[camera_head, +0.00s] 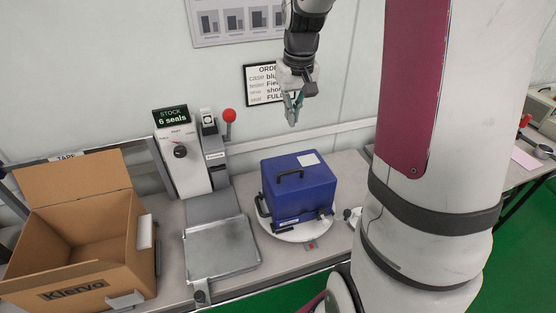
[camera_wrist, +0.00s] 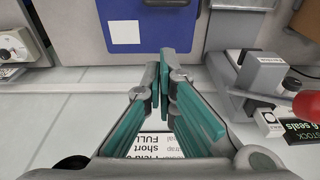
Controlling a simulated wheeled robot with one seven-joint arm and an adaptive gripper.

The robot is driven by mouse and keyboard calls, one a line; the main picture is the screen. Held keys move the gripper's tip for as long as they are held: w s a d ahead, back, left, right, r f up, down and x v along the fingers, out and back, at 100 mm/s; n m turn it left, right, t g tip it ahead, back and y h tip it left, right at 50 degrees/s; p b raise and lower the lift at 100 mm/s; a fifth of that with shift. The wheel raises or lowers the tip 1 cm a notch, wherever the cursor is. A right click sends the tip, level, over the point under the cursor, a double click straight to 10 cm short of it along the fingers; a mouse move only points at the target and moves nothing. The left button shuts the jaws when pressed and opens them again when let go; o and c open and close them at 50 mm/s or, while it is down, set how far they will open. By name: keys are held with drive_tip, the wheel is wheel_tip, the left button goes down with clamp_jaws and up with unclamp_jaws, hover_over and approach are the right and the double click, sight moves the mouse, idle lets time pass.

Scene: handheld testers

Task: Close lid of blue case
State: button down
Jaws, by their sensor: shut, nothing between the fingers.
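The blue case (camera_head: 300,190) sits on a white round turntable (camera_head: 268,229) on the bench. My gripper (camera_head: 293,118) hangs in the air above and behind the case, near the wall, touching nothing. Its teal fingers are shut and empty. In the wrist view, the gripper (camera_wrist: 165,68) shows with the blue case top (camera_wrist: 148,42) beyond the fingertips.
An open cardboard box (camera_head: 85,265) stands at the left. A sealing station (camera_head: 180,155) with a red knob (camera_head: 229,116) and a metal tray (camera_head: 221,250) stands left of the case. Wall signs hang behind. My arm column blocks the right side of the head view.

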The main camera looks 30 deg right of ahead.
hover_over(297, 178)
drive_tip(key=w, duration=0.4)
wheel_tip(297, 178, down, 9)
drive_tip(key=f, duration=0.1)
drive_tip(key=s+f+p, duration=0.1)
drive_tip(key=shift+s+a+f, duration=0.15)
drive_tip(key=shift+f, duration=0.25)
drive_tip(key=shift+s+f+p, duration=0.2)
drive_tip(key=shift+f+p, duration=0.15)
drive_tip(key=shift+f, duration=0.1)
drive_tip(key=shift+s+a+f, duration=0.2)
drive_tip(key=shift+s+f, duration=0.15)
drive_tip(key=shift+s, duration=0.1)
drive_tip(key=shift+s+a+f, duration=0.15)
drive_tip(key=shift+s+f, duration=0.2)
drive_tip(key=shift+s, duration=0.1)
drive_tip(key=shift+p, duration=0.3)
